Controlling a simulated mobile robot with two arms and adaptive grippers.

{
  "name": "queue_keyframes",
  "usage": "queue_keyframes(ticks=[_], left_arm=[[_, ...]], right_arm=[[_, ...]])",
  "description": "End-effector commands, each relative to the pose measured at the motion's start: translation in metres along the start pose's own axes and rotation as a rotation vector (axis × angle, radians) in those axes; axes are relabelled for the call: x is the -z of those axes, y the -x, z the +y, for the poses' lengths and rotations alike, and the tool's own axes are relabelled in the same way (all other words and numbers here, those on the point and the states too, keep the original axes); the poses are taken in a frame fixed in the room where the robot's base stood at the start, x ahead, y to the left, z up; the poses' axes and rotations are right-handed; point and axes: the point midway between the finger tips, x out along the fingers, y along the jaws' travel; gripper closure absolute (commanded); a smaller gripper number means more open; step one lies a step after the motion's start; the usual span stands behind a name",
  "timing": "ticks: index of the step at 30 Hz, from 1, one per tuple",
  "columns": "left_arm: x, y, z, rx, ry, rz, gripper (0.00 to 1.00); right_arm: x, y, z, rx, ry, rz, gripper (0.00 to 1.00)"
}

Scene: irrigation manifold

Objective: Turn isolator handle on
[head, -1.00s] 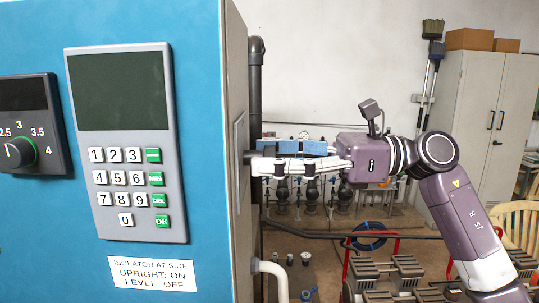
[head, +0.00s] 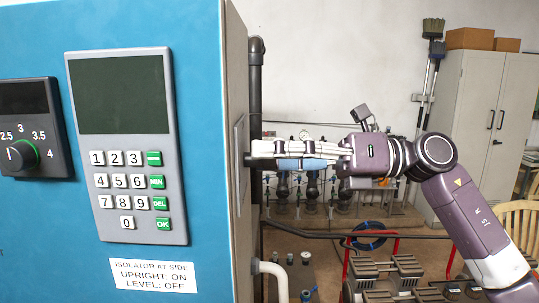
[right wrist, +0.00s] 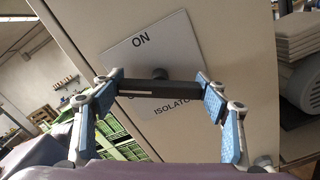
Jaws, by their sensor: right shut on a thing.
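The isolator handle (right wrist: 152,88), a dark bar, sits on a pale plate (right wrist: 184,40) marked ON at its top and ISOLATOR below. In the right wrist view the bar lies across the plate, slightly tilted against the lettering, not upright. My right gripper (head: 256,155) reaches the side of the blue cabinet (head: 205,60). In the wrist view this gripper (right wrist: 157,90) is shut on the bar, one finger at each end. The plate's lettering is partly hidden behind the bar. My left gripper is not in view.
The cabinet front carries a keypad panel (head: 125,100), a dial (head: 22,153) and a label (head: 152,275) reading upright on, level off. Pipes and valves (head: 310,188) stand behind my gripper. A grey locker (head: 478,120) stands at the right.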

Motion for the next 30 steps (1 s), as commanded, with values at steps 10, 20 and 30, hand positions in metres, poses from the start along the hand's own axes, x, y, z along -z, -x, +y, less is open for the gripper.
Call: queue_keyframes(ticks=[10, 20, 30], left_arm=[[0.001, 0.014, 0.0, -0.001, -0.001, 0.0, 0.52], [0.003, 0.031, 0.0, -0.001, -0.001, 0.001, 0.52], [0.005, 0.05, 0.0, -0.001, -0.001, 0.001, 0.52]], right_arm=[[-0.002, 0.001, -0.001, 0.003, -0.329, -0.001, 0.56], [-0.003, 0.001, -0.002, 0.003, -0.641, -0.003, 0.56], [-0.001, 0.001, -0.003, 0.002, -0.908, -0.003, 0.56]])
